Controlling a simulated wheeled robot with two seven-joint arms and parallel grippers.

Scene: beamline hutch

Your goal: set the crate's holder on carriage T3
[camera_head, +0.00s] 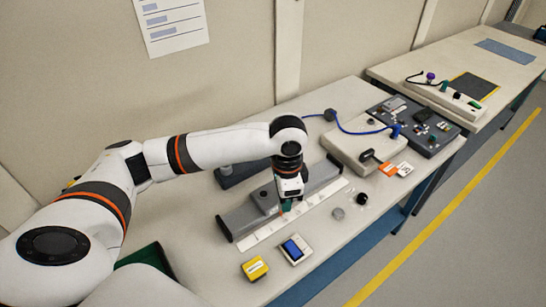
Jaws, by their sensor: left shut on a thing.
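My left gripper (287,202) points down over the front side of a long grey rail (240,216) on the table. It is shut on a small teal holder (285,207), mostly hidden by the fingers. A dark grey carriage block (264,198) sits on the rail just left of the gripper. A white strip with marks (262,232) runs along the rail's front; its labels are too small to read, so I cannot tell which place is T3. I cannot tell whether the holder touches the rail. A green-lined crate (143,256) shows partly behind my arm. My right gripper is out of view.
A yellow box (254,268) and a device with a blue screen (295,248) lie in front of the rail. A beige box (362,150) and a dark control panel (420,128) stand farther back, with a blue cable (358,132).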

